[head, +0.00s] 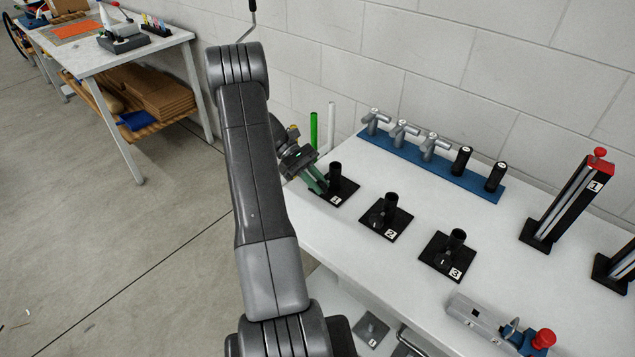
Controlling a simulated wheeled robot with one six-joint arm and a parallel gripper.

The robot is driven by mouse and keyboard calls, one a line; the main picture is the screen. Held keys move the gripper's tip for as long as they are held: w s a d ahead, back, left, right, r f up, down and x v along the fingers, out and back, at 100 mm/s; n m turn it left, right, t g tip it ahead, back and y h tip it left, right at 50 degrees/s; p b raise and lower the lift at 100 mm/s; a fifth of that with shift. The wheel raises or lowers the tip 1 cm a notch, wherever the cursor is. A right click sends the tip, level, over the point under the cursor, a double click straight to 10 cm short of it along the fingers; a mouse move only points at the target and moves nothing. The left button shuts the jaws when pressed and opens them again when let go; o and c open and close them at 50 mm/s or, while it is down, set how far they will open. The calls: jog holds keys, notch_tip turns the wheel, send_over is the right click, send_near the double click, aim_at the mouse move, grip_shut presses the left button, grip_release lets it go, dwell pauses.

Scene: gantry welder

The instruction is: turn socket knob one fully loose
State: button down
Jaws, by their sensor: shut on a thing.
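Socket one is a black upright tube (335,176) on a black plate labelled 1 (338,200), at the left end of the white table. My gripper (319,188) has green fingers and reaches in from the left, low beside the tube. It is shut on socket knob one, which the fingers hide. How far the knob is turned cannot be seen. Socket two (391,205) and socket three (457,241) stand to the right on their own labelled plates, each with a small black knob at its left side.
A blue rack (400,150) with grey T-shaped pieces and two black cylinders lies along the back of the white table (500,222). Black stands with red tops (568,200) are at the right. A green rod (314,130) rises behind my gripper. A grey tool with a red knob (543,339) lies at the front.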

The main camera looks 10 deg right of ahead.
jog(key=c, duration=1.4)
grip_release()
jog(key=shift+o, duration=0.2)
jog(key=p+v, duration=0.5)
jog(key=v, duration=0.9)
jog(key=shift+p, duration=0.3)
